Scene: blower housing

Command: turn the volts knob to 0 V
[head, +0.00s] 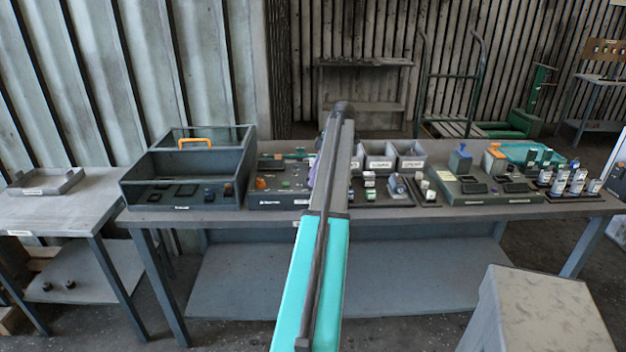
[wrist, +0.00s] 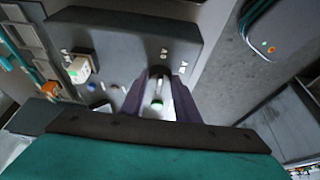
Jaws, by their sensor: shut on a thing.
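The dark grey panel unit (head: 268,201) stands on the long bench, left of my arm in the head view. Its panel (wrist: 125,40) fills the upper left of the wrist view. My gripper (wrist: 162,92) reaches down at the panel, its dark purple fingers closed around a small knob (wrist: 158,84). The fingers hide most of the knob, and I cannot read its label or pointer. A little green shows between the fingers. In the head view, my arm hides the knob, and only a bit of purple finger shows at its left edge.
A dark open box (head: 183,192) with an orange handle stands left of the panel unit. Right of my arm are grey bins (head: 378,163), a tray of small parts and another grey unit (head: 487,198). In the wrist view, a pale block (wrist: 80,69) sits left of my fingers.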

